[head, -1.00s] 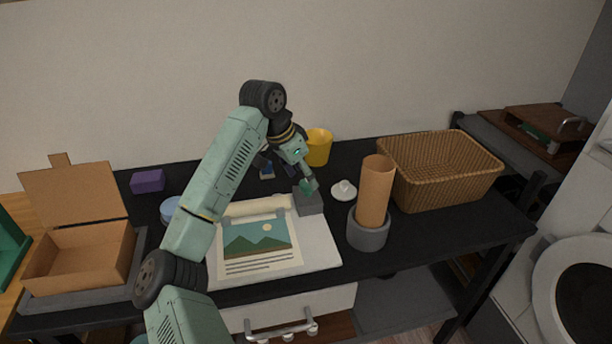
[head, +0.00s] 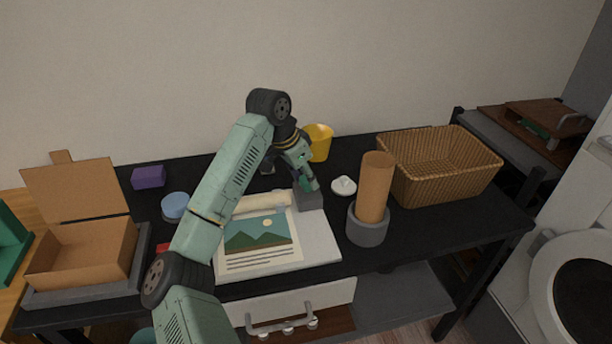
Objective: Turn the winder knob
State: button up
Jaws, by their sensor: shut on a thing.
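A poster with green mountains (head: 258,233) lies on a white board (head: 313,250), with a rolled part (head: 262,203) along its far edge. A small grey block (head: 311,202) stands at the right end of the roll, where the winder knob sits. My gripper (head: 308,184) comes down from above at a tilt, shut on the winder knob at this block. The fingers hide most of the knob, so its angle cannot be told.
A brown tube stands upright in a grey holder (head: 367,228), right of my gripper. A white lidded piece (head: 343,186), yellow cup (head: 319,143) and wicker basket (head: 440,170) are near. Left are a purple box (head: 148,177), blue round piece (head: 175,205) and open cardboard box (head: 85,255).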

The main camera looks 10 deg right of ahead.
jog(key=c, duration=0.4)
jog(key=shift+m, duration=0.3)
